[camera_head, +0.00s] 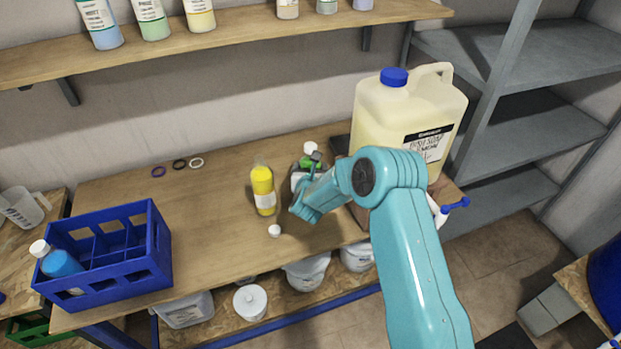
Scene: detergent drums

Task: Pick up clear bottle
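My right arm comes in from the lower right. Its teal gripper (310,198) is low over the middle of the table, and the arm hides much of it, so I cannot tell if it is open or shut. A small bottle with a white label (297,179) stands just behind the gripper, partly hidden; green and white parts show near its top. I cannot tell if they touch. A bottle with yellow contents, a white label and a clear top (263,190) stands upright to the left, apart from the gripper. Which one is the clear bottle is uncertain. My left gripper is not in view.
A blue crate (152,258) holding a white-capped blue bottle (60,262) is at left. A large canister (392,115) stands behind my arm. A small white cap (274,230) and several rings (179,164) lie on the wooden table (200,220). A bottle shelf (240,27) hangs above.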

